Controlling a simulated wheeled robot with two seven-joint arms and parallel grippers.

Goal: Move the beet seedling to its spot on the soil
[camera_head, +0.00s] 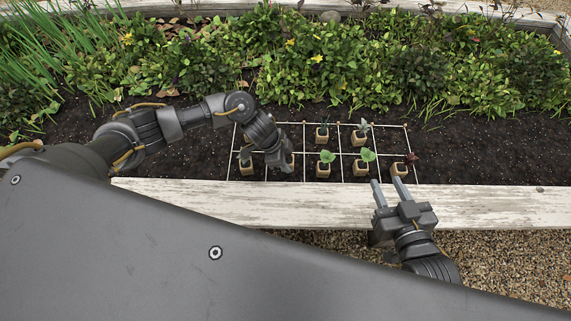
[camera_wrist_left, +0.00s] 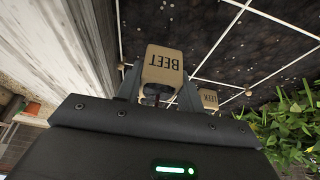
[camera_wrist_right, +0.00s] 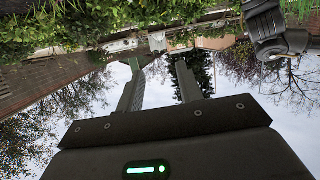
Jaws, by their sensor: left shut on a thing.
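The beet seedling's tan pot, marked BEET (camera_wrist_left: 163,66), is between the fingers of my left gripper (camera_wrist_left: 158,92) in the left wrist view. The gripper is shut on it, over the white grid (camera_wrist_left: 228,44) on the dark soil. I cannot tell whether the pot touches the soil. In the head view my left gripper (camera_head: 283,165) points down at the grid's left part and largely hides the pot. My right gripper (camera_head: 388,186) is open and empty over the plank edge, and its spread fingers show in the right wrist view (camera_wrist_right: 160,85).
A pot marked LEEK (camera_wrist_left: 208,99) is close behind the beet pot. Several other potted seedlings stand in the grid, including one pot at the left (camera_head: 246,168) and a red-leaved one (camera_head: 411,158) at the right. A white plank (camera_head: 490,205) edges the bed; leafy plants (camera_head: 330,60) fill the back.

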